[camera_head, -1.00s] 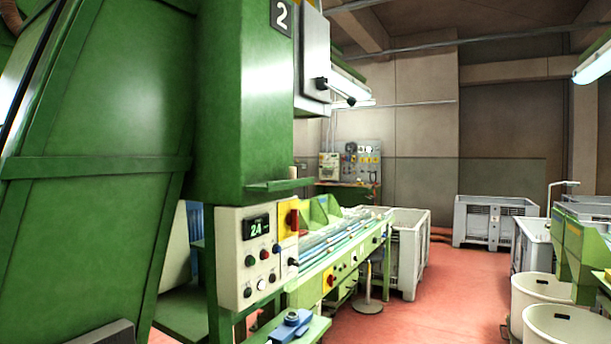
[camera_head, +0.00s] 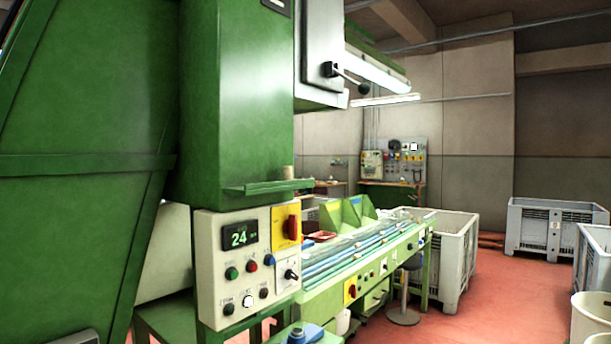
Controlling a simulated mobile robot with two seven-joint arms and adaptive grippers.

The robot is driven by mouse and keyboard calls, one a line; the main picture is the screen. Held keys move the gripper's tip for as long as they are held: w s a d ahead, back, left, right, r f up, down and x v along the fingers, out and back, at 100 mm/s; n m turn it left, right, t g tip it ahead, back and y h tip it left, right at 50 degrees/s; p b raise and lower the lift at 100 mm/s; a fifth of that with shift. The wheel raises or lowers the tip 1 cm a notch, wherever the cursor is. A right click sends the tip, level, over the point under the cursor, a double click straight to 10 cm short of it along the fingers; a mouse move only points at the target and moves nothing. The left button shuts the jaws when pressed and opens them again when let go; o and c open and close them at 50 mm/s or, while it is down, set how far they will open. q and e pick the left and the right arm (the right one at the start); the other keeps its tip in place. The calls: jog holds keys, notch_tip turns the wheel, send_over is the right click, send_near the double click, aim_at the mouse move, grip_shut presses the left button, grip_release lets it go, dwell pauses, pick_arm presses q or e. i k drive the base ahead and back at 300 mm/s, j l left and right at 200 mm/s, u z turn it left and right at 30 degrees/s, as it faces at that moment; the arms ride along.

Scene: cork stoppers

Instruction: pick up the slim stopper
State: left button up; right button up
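A small tan cylinder (camera_head: 288,172) that looks like a cork stopper stands upright on the narrow green ledge (camera_head: 262,188) of the green machine. It is too small here to tell whether it is the slim stopper. No other single stopper can be made out. Neither of my grippers is in view.
The green machine (camera_head: 240,100) fills the left side, with a control panel (camera_head: 243,262) below the ledge. A long green conveyor bench (camera_head: 365,265) runs beyond it. Grey crates (camera_head: 452,255) stand behind. Red floor (camera_head: 480,310) is free at the right.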

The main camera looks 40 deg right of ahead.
aim_at(288, 171)
jog(key=l, duration=1.95)
